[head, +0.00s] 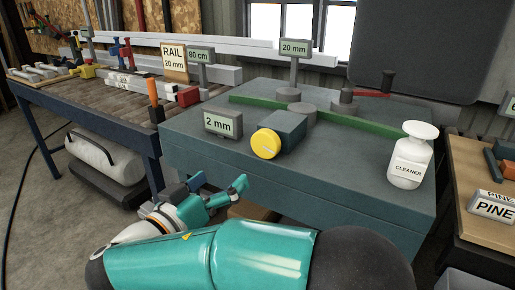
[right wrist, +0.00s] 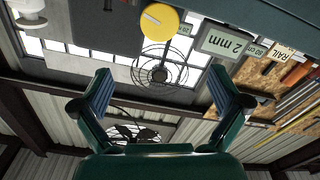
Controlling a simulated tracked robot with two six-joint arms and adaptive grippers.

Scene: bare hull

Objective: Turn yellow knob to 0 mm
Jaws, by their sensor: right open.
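The yellow knob (head: 266,143) sits on the front of a dark grey block on the grey machine table (head: 330,130). A small display (head: 223,123) to its left reads "2 mm". In the right wrist view the picture is upside down, with the knob (right wrist: 159,21) at the top and the display (right wrist: 222,41) beside it. My right gripper (head: 218,184) is open and empty, in front of and below the knob, not touching it. Its two fingers (right wrist: 162,88) are spread wide in the wrist view. My left gripper is not in view.
A white cleaner bottle (head: 409,157) stands at the table's right front. A green bar (head: 345,121) crosses the table behind the knob. Signs reading "80 cm" (head: 198,56) and "20 mm" (head: 294,47) stand behind. A workbench with tools is at left.

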